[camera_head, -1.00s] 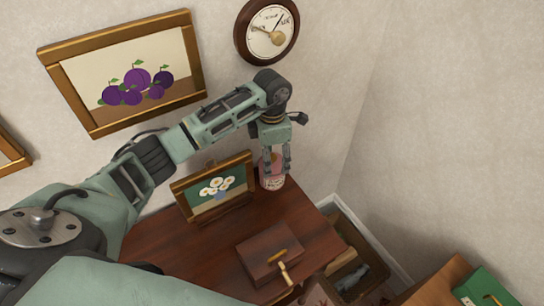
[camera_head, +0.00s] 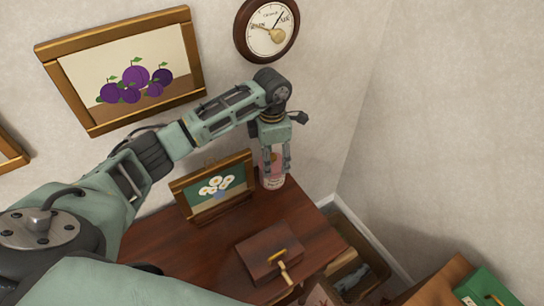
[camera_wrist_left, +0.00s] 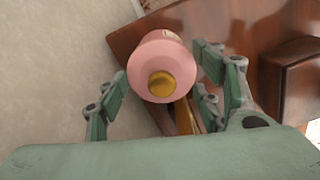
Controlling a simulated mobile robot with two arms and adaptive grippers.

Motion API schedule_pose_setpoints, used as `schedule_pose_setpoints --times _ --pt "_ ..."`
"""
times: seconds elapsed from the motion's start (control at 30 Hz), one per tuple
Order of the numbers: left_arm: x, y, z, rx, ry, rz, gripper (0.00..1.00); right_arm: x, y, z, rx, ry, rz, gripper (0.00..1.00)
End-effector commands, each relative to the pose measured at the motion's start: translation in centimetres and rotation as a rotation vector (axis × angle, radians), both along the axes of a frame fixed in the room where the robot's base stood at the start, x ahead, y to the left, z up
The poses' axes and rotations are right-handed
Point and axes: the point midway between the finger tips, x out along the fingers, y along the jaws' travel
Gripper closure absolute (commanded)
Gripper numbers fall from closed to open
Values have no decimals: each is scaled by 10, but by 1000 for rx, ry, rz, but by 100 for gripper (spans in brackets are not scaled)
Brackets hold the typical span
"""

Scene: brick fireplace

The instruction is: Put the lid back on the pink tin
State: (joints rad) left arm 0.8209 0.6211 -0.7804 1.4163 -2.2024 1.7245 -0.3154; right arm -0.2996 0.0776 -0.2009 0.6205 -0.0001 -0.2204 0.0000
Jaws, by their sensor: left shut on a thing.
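The pink tin (camera_head: 272,182) stands upright at the back right corner of the wooden table, against the wall. My left gripper (camera_head: 274,166) points down over it, its fingers on either side of its upper part. In the left wrist view the pink lid (camera_wrist_left: 150,58) with a gold knob (camera_wrist_left: 161,84) lies between the fingers, and my left gripper is shut on it. The lid is in line with the tin; I cannot tell whether it is fully seated, as the fingers and lid hide the seam. My right gripper is out of view.
A framed flower picture (camera_head: 216,187) stands just left of the tin. A brown box (camera_head: 262,245) with a gold-coloured handle sits near the table's front right. The table top (camera_head: 195,250) left of it is mostly bare. An open crate (camera_head: 345,235) is right of the table.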

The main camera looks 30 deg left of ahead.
Motion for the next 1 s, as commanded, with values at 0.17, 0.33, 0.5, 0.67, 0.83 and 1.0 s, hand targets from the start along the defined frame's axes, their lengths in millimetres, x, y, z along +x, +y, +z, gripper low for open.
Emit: schedule_pose_setpoints --times 0.17,0.33,0.5,0.67,0.83,1.0 --pt "0 0 0 0 0 0 59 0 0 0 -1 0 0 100" --pt "0 0 0 0 0 0 59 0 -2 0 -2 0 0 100" --pt "0 0 -1 1 -1 0 59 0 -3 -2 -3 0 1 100" --pt "0 0 -1 1 1 0 59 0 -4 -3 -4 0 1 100" --pt "0 0 -1 -1 1 0 59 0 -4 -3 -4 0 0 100" --pt "0 0 -1 0 0 0 38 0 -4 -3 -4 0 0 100"
